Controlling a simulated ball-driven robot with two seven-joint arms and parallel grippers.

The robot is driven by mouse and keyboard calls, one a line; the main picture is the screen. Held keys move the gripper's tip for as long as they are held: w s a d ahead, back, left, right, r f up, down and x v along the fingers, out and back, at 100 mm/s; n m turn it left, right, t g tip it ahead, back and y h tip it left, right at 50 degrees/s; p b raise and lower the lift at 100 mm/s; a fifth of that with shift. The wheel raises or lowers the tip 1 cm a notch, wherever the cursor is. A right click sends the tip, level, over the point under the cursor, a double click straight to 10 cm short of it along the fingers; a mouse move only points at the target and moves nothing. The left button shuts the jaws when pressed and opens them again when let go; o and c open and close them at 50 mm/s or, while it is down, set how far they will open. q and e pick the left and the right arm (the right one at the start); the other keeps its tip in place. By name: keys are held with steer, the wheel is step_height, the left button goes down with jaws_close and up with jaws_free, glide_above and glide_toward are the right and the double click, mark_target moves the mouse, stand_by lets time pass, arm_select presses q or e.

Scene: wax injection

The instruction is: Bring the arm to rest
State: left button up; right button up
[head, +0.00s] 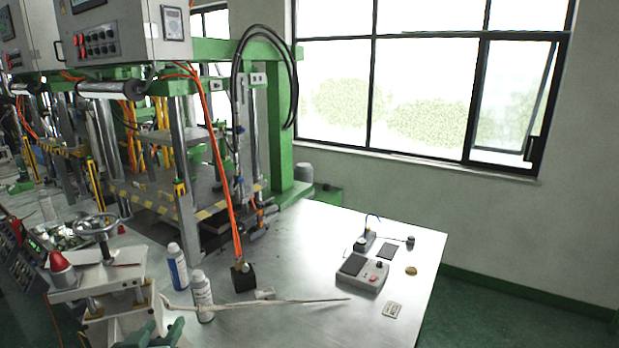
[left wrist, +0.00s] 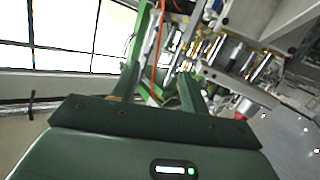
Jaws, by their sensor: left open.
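My left gripper (head: 157,333) shows at the bottom left of the head view as two dark green fingers, in front of the steel table (head: 318,325). The fingers are apart with nothing between them. In the left wrist view the left gripper (left wrist: 160,88) is open and empty, with the window and machines beyond its fingers. My right gripper is not in view.
A press with a handwheel (head: 97,226) stands close to the left gripper. A blue-labelled bottle (head: 177,268) and a white spray can (head: 202,297) stand nearby. A grey control box (head: 362,274) is farther right. Green-framed machines (head: 285,130) stand behind.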

arm_select(q)
steer(key=s+f+m+g+y, duration=0.1)
steer(key=s+f+m+g, duration=0.2)
steer(key=s, duration=0.4)
steer(key=s+d+f+m+g+y, duration=0.1)
steer(key=s+f+m+g, duration=0.25)
steer(key=s, duration=0.45)
steer(key=s+f+m+g+y, duration=0.1)
steer(key=s+f+m+g, duration=0.2)
steer(key=s, duration=0.4)
steer(key=s+d+f+g+h+b, duration=0.1)
steer(key=s+d+f+h+b, duration=0.3)
steer(key=f, duration=1.5)
steer(key=d+f+g+y+b, duration=0.1)
steer(key=f+b, duration=0.6)
steer(key=f, duration=1.2)
steer(key=s+f+n+g+h+b, duration=0.1)
steer(key=s+f+n+g+b, duration=0.2)
steer(key=s+f+b, duration=0.5)
steer(key=s+f, duration=1.1)
steer(key=f, duration=0.4)
steer(key=shift+s+f+h, duration=0.25)
steer(key=shift+s+h, duration=0.05)
steer(key=shift+s, duration=0.1)
